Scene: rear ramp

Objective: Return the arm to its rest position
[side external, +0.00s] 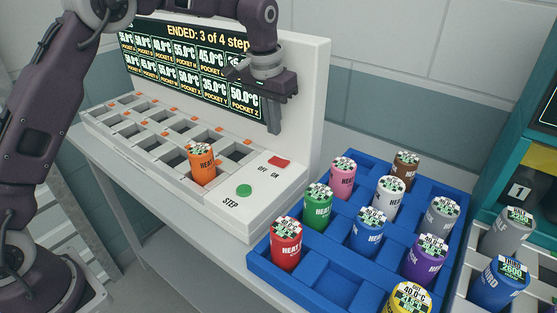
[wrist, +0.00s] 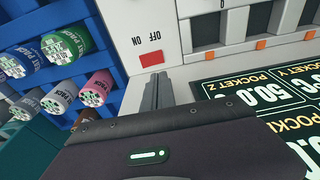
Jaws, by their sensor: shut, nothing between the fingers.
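My gripper (side external: 272,122) hangs in front of the display panel, above the back right end of the white machine, in the side external view. Its fingers are closed together with nothing between them. In the wrist view the closed fingers (wrist: 157,92) point toward the area beside the red OFF/ON button (wrist: 151,59). The fingers look apart from the machine surface. My arm is bent over the machine from the left.
The white machine (side external: 215,208) has rows of pockets, one holding an orange canister (side external: 202,166), plus a green STEP button (side external: 244,191). Its display (side external: 190,65) reads "ENDED: 3 of 4 step". A blue tray (side external: 325,290) with several coloured canisters stands at right. A teal-framed unit is far right.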

